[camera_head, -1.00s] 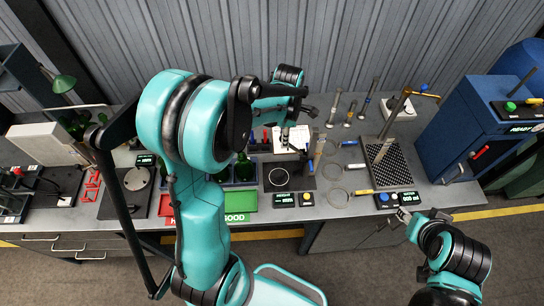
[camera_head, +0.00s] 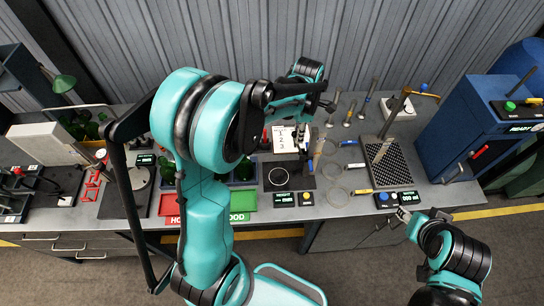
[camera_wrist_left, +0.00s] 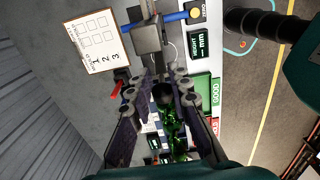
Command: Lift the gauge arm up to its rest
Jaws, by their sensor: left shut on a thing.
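The height gauge stands on a dark base (camera_head: 275,186) in the middle of the bench, with a white ring marked on it. Its display (camera_head: 284,199) reads HEIGHT in green. In the left wrist view a grey block (camera_wrist_left: 147,38) on a blue bar (camera_wrist_left: 176,21) lies just beyond the fingertips; it seems to be the gauge arm. My left gripper (camera_head: 304,140) is above the back right of the base. In the left wrist view its fingers (camera_wrist_left: 167,80) are closed on the gauge arm; the exact contact is partly hidden. My right gripper (camera_head: 404,216) is at the bench's front edge, its jaws unclear.
A paper card (camera_head: 285,139) lies behind the base. Red (camera_head: 169,205) and green (camera_head: 243,199) trays are at left. Several rings with handles and a perforated plate (camera_head: 393,170) lie at right. A blue cabinet (camera_head: 465,130) closes the right end.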

